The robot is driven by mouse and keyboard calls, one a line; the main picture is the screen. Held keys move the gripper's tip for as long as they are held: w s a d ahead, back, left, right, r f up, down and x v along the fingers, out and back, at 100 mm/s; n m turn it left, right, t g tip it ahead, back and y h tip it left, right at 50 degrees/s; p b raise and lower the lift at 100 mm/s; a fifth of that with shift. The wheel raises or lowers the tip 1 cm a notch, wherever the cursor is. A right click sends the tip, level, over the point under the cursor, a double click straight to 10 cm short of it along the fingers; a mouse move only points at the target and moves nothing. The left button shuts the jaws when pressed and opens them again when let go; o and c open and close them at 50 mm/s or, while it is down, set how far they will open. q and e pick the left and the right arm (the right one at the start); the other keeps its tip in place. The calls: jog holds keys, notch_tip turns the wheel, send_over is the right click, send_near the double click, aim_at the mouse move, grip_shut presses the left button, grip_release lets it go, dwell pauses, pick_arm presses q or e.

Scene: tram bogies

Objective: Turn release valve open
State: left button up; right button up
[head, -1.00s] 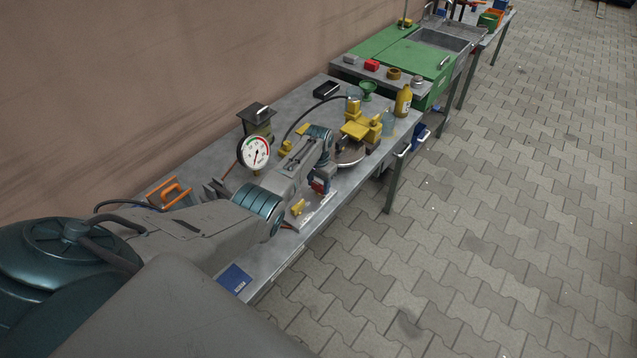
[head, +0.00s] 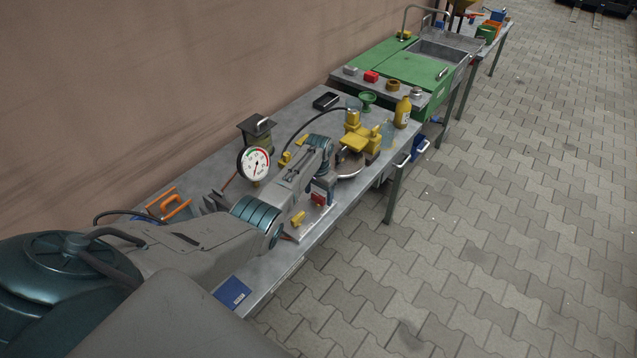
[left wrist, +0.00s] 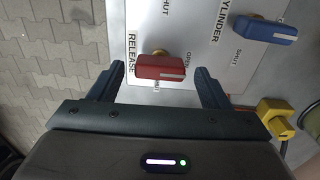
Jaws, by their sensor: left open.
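The release valve is a red lever handle (left wrist: 160,68) on a brass stem, on a pale panel (left wrist: 203,50) marked RELEASE. In the left wrist view it lies across the picture, its pale-marked end at the right by the word OPEN. Another word below it is partly hidden. My left gripper (left wrist: 158,78) is open, one finger on each side of the red handle, with gaps showing. In the head view the gripper (head: 326,196) points down over the panel (head: 312,224), by the red handle (head: 318,198). My right gripper is not in view.
A blue handle (left wrist: 264,28) marked CYLINDER is on the same panel. A yellow fitting (left wrist: 273,112) is nearby. On the bench stand a round gauge (head: 255,163), a yellow clamp-like device (head: 358,140) and a yellow bottle (head: 402,112). The paved floor at the right is clear.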

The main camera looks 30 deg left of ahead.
aim_at(318, 196)
pick_arm(q)
notch_tip(318, 196, up, 10)
jog(key=b, duration=0.1)
jog(key=shift+b, duration=0.3)
dwell(0.4)
